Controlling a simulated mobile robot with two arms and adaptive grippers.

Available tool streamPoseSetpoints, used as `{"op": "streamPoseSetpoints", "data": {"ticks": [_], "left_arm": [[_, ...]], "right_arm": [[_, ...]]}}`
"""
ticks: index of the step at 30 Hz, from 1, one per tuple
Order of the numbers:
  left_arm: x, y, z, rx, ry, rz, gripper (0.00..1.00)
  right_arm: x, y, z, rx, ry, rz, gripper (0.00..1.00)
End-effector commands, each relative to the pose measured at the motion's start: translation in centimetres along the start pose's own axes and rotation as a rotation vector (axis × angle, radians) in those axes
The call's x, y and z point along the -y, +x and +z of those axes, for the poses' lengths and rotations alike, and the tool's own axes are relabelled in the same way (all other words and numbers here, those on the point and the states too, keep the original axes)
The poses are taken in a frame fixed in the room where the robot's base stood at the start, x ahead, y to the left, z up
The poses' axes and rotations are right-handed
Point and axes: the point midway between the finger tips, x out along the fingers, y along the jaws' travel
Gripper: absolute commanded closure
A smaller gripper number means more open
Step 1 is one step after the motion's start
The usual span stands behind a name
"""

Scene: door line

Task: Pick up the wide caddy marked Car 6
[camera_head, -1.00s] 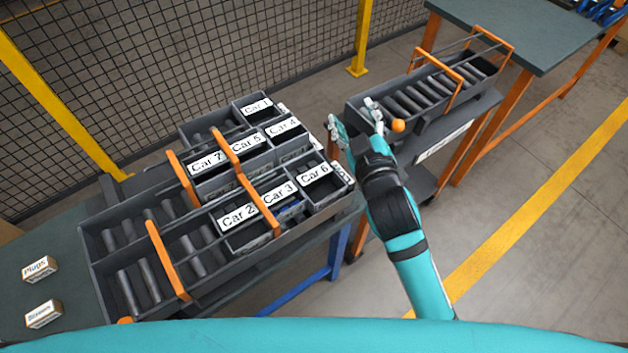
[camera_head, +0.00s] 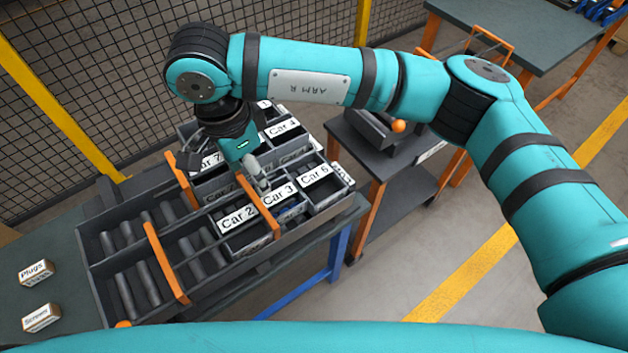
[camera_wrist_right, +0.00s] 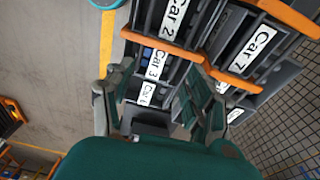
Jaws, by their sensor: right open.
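The caddy marked Car 6 (camera_head: 325,193) is a dark grey open box with a white label. It sits at the right end of the near lane of the roller rack, beside the Car 3 caddy (camera_head: 292,208). In the right wrist view the Car 6 caddy (camera_wrist_right: 147,93) shows between my fingers, its label partly cut off. My right gripper (camera_head: 260,186) points down over the rack, left of Car 6 in the head view, near the Car 3 label. It is open and empty; its fingers also show in the wrist view (camera_wrist_right: 155,95). My left gripper is not in view.
The Car 2 caddy (camera_head: 240,237) stands left of Car 3. The far lane holds Car 7 (camera_head: 207,163) and Car 4 (camera_head: 283,130), partly behind my arm. Orange bars (camera_head: 166,262) cross the rack. Two small boxes, Plugs (camera_head: 36,271) and Screws (camera_head: 41,317), lie at left.

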Motion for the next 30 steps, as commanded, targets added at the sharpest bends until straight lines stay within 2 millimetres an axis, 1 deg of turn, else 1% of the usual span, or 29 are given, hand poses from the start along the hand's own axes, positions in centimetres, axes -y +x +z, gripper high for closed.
{"op": "streamPoseSetpoints", "data": {"ticks": [1,3,6,8,11,18,22,25,30], "left_arm": [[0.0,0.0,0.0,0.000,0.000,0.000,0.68],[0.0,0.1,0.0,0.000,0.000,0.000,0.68],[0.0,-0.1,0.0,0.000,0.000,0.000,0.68],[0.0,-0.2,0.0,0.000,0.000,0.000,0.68],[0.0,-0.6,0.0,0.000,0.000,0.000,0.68],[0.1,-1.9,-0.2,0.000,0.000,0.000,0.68],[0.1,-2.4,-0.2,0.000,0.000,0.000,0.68],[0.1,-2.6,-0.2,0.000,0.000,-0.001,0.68],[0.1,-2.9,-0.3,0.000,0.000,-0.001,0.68]], "right_arm": [[0.5,-0.7,-2.4,-0.119,0.008,-0.008,0.44],[0.7,-1.4,-4.7,-0.230,0.018,-0.008,0.44],[0.7,-1.7,-6.3,-0.303,0.028,-0.004,0.44],[0.7,-1.2,-6.7,-0.313,0.030,-0.003,0.44],[0.6,0.5,-7.2,-0.310,0.028,0.001,0.44],[0.5,5.5,-8.8,-0.306,0.030,0.001,0.44],[0.5,7.8,-9.5,-0.306,0.029,0.000,0.44],[0.6,8.9,-9.8,-0.305,0.030,-0.003,0.44],[0.5,9.8,-10.1,-0.306,0.028,-0.003,0.44]]}}
